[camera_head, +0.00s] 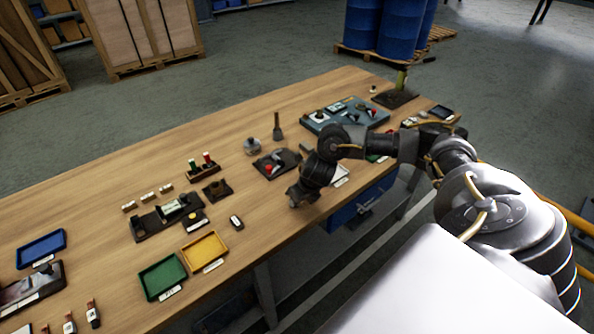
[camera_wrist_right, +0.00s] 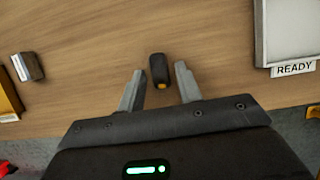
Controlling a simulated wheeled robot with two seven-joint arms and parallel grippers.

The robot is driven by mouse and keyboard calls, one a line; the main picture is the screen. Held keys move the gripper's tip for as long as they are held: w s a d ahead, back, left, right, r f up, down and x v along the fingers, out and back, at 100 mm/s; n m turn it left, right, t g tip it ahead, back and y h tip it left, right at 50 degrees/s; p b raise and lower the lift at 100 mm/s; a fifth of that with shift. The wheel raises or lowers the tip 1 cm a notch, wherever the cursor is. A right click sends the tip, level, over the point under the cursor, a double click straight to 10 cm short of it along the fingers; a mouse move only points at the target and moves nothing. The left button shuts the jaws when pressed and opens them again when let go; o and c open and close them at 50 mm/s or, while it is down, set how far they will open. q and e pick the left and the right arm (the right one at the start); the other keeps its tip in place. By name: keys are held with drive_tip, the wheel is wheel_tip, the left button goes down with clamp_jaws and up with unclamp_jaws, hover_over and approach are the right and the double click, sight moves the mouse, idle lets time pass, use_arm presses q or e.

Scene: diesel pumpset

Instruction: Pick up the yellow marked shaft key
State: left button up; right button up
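The shaft key, a small dark block with a yellow mark at one end (camera_wrist_right: 159,72), lies on the wooden table. In the right wrist view it is between and just beyond the two open fingertips of my right gripper (camera_wrist_right: 158,82), with clear gaps on both sides. In the head view my right gripper (camera_head: 300,196) is low over the table near its front edge, and I cannot make out the key there. My left gripper is not in view.
A small dark and pale block (camera_head: 236,222) lies left of my gripper, near the yellow tray (camera_head: 226,245) and green tray (camera_head: 149,286). A grey tray labelled READY (camera_wrist_right: 290,35) is to the right in the wrist view. Bare table (camera_wrist_right: 100,30) surrounds the key.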

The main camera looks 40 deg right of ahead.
clamp_jaws()
drive_tip(key=shift+r, duration=0.1)
